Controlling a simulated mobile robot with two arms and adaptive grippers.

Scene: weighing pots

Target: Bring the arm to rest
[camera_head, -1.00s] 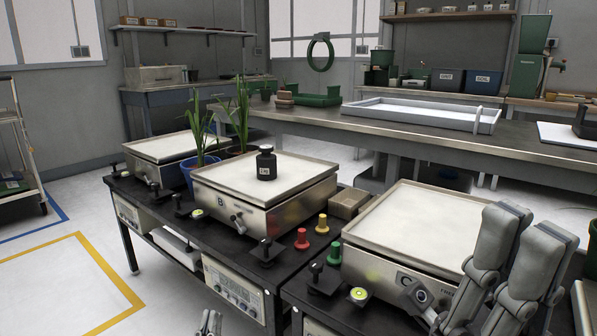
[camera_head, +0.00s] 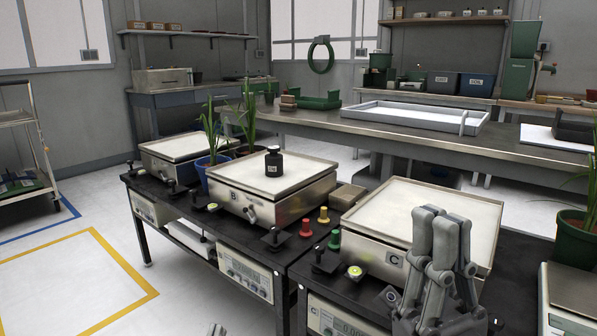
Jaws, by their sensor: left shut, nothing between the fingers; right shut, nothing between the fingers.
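My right gripper (camera_head: 441,218) is at the lower right, in front of the scale marked C (camera_head: 425,207). Its grey fingers point up and are shut, with nothing between them. It covers part of that scale's front. My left gripper (camera_head: 216,330) shows only as a small tip at the bottom edge; it is shut and empty, and the rest of its arm is out of view.
A black weight (camera_head: 273,163) stands on the scale marked B (camera_head: 265,187). Red (camera_head: 306,229), yellow (camera_head: 323,215) and green (camera_head: 334,240) pegs stand between scales B and C. A potted plant (camera_head: 575,238) is at the right edge.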

